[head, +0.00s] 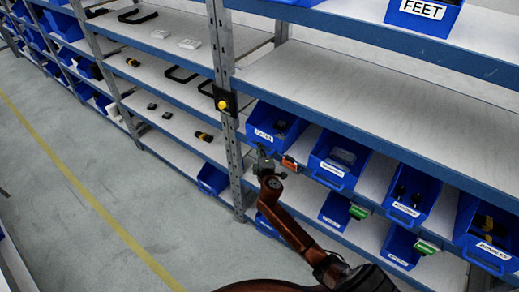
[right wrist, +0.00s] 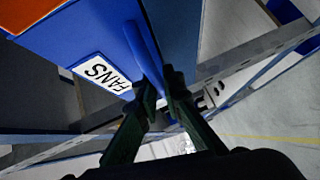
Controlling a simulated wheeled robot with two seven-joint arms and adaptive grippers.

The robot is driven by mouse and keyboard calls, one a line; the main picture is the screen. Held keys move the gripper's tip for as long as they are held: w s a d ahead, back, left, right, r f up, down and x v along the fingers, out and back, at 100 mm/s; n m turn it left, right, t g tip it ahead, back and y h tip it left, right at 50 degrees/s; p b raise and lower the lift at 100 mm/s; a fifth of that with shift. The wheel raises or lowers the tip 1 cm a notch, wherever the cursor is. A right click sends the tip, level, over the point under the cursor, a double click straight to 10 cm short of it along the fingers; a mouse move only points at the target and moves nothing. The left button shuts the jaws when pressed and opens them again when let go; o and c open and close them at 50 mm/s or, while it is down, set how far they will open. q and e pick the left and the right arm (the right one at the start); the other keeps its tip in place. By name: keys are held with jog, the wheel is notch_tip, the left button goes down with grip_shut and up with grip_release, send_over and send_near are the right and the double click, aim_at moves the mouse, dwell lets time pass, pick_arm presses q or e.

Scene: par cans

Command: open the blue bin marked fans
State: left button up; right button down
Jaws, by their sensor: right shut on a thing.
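The blue bin marked FANS (right wrist: 105,35) fills the upper left of the right wrist view, its white label (right wrist: 104,73) facing me. A blue handle bar (right wrist: 143,45) stands out from its front. My right gripper (right wrist: 162,92) is shut on the lower end of that bar. In the head view the bin (head: 276,127) sits on the middle shelf next to the upright, with dark items inside. My right gripper (head: 265,160) is at its front, and the contact there is too small to make out. My left gripper is not in view.
A metal upright (head: 228,110) stands just left of the bin, with a black box and yellow knob (head: 224,103) on it. More blue bins (head: 340,160) follow. The aisle floor (head: 80,190) is clear.

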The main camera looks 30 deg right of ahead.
dwell(0.3)
jog(key=s+a, duration=0.3)
jog(key=a, duration=0.5)
jog(key=s+a, duration=0.3)
jog(key=a, duration=0.5)
jog(key=shift+s, duration=0.3)
jog(key=c, duration=2.1)
grip_release()
jog(key=shift+d, duration=0.1)
jog(key=v, duration=1.2)
jog(key=shift+f, duration=0.15)
